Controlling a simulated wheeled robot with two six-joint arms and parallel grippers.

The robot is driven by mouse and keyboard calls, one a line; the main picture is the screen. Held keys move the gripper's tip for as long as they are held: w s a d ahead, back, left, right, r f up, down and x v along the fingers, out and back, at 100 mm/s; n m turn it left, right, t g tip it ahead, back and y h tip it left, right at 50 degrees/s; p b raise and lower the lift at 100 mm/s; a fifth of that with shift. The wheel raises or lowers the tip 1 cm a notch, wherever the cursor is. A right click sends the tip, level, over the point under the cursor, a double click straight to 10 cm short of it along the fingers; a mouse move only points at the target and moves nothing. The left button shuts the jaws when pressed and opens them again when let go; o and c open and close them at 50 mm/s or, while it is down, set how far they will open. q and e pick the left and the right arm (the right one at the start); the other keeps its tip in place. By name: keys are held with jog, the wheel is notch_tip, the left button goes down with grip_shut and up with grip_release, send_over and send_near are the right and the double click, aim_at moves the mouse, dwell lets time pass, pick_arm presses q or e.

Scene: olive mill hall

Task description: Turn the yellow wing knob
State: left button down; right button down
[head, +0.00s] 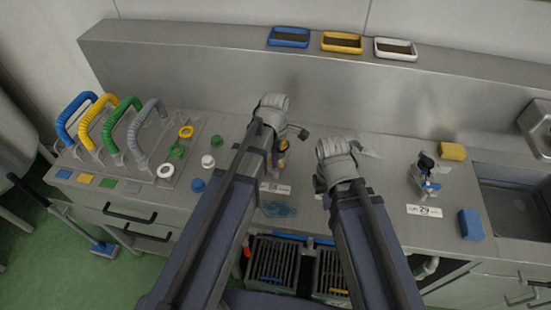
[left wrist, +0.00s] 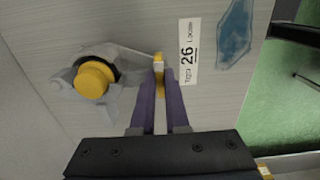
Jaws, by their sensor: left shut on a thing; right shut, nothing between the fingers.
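The yellow wing knob (left wrist: 159,66) is a narrow upright yellow piece in the left wrist view. My left gripper (left wrist: 161,80) is shut on it, with a purple finger on either side. Beside it to the left is a grey fitting with a round yellow cap (left wrist: 95,78). In the head view a little yellow (head: 283,146) shows beside my left arm; the arm hides most of the fitting and the left fingertips. My right gripper (head: 342,162) is above the counter to the right, apart from the knob; its fingers are hard to make out, and it holds nothing.
A paper label (left wrist: 189,50) and a blue patch (left wrist: 235,35) lie near the knob. Coloured hoses (head: 105,125) and several rings stand at left. Another fitting (head: 425,178), a yellow sponge (head: 452,151), a blue block (head: 471,224) and a sink (head: 515,205) are at right.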

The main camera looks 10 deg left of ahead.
dwell(0.3)
pick_arm(q)
jog(key=c, duration=0.9)
grip_release()
jog(key=shift+r, duration=0.1)
pick_arm(e)
jog(key=shift+r, duration=0.1)
pick_arm(q)
notch_tip(320, 180, up, 8)
jog(key=p, duration=0.8)
jog(key=shift+f, duration=0.2)
pick_arm(e)
notch_tip(320, 180, up, 8)
jog(key=shift+f, duration=0.2)
